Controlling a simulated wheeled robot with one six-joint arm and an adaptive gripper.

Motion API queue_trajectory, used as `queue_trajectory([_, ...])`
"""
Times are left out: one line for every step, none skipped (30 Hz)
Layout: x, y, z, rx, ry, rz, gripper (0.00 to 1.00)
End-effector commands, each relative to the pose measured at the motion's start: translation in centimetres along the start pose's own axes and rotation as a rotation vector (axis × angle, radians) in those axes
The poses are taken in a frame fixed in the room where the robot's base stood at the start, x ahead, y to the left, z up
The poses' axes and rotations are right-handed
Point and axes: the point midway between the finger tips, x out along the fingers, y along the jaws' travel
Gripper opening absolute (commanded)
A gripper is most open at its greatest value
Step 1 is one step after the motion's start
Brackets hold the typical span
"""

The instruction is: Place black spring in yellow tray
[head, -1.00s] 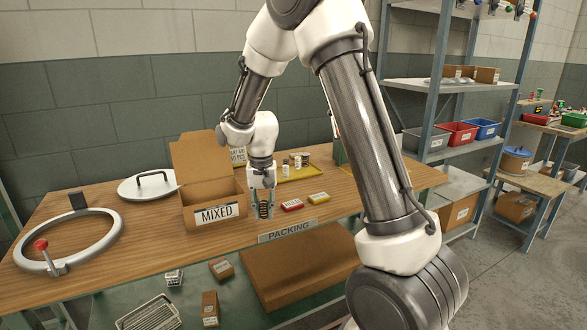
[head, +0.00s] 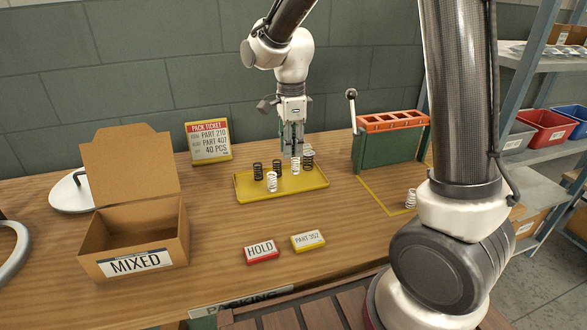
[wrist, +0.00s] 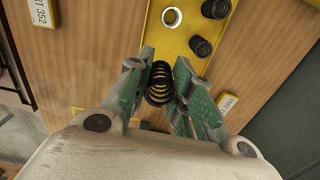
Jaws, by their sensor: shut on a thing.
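My gripper (head: 292,152) is over the back right part of the yellow tray (head: 308,184). In the wrist view my gripper (wrist: 160,85) is shut on a black spring (wrist: 160,82), which sits between its green fingers beside the tray's edge (wrist: 172,48). In the head view I cannot make out the held spring behind the fingers.
The open MIXED box (head: 135,263) is at the left. A pack ticket (head: 208,142) stands behind the tray. HOLD (head: 261,252) and PART 352 (head: 308,241) cards lie in front. A green and orange rack (head: 388,145) and a white spring (head: 411,198) are right.

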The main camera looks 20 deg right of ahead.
Motion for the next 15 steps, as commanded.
queue_trajectory([0.5, 0.1, 0.0, 0.008, 0.001, 0.004, 0.02])
queue_trajectory([0.9, 0.2, 0.0, 0.012, 0.002, 0.005, 0.02])
queue_trajectory([1.6, 0.2, 0.1, 0.014, 0.002, 0.005, 0.02])
queue_trajectory([2.3, 0.2, 0.0, 0.015, 0.002, 0.006, 0.02])
queue_trajectory([2.9, 0.2, 0.0, 0.015, 0.002, 0.006, 0.02])
queue_trajectory([3.7, 0.2, 0.0, 0.015, 0.002, 0.006, 0.02])
queue_trajectory([4.3, 0.2, 0.0, 0.015, 0.002, 0.006, 0.02])
queue_trajectory([4.8, 0.1, 0.0, 0.014, 0.002, 0.005, 0.02])
queue_trajectory([5.3, 0.1, 0.0, 0.014, 0.002, 0.004, 0.02])
queue_trajectory([5.6, 0.1, 0.0, 0.014, 0.001, 0.003, 0.02])
queue_trajectory([5.9, 0.1, 0.1, 0.014, 0.001, 0.002, 0.02])
queue_trajectory([6.2, 0.1, 0.1, 0.014, 0.001, 0.002, 0.02])
queue_trajectory([6.4, 0.1, 0.0, 0.014, 0.001, 0.003, 0.02])
queue_trajectory([6.6, 0.1, 0.0, 0.014, 0.001, 0.003, 0.02])
queue_trajectory([7.1, 0.1, 0.0, 0.014, 0.001, 0.003, 0.02])
